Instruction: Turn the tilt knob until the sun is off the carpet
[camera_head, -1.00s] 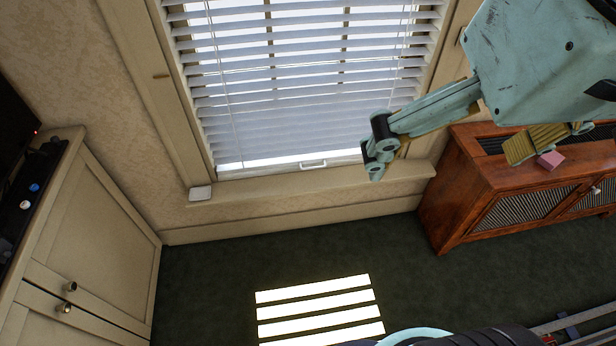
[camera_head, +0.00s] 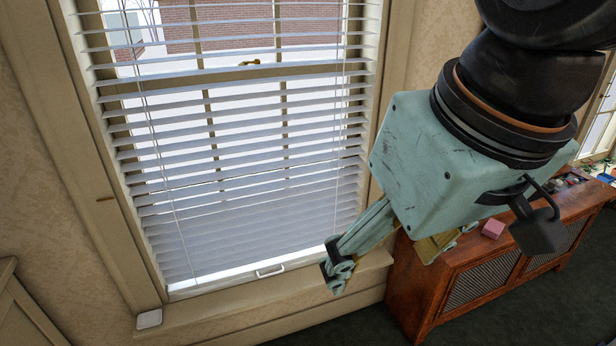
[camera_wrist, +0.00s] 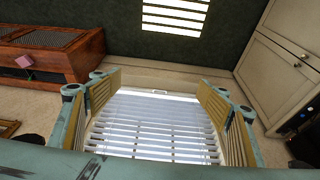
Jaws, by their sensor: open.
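The window blind (camera_head: 250,150) has white slats tilted partly open, with daylight and a brick wall showing between them. It also shows in the wrist view (camera_wrist: 155,130), upside down. Bright sun stripes (camera_wrist: 175,16) lie on the dark green carpet (camera_wrist: 120,30) in the wrist view. In the head view only a sunless piece of carpet (camera_head: 350,328) shows. I cannot make out a tilt knob in either view. My gripper (camera_head: 385,262) is open and empty in front of the blind's lower right corner. Its spread fingers (camera_wrist: 157,88) frame the blind in the wrist view.
A wooden cabinet (camera_head: 470,275) with a pink block (camera_head: 493,228) on top stands right of the window. A small white box (camera_head: 149,319) sits on the sill's left end. A pale cupboard (camera_wrist: 285,60) stands opposite the wooden cabinet. Open carpet lies between them.

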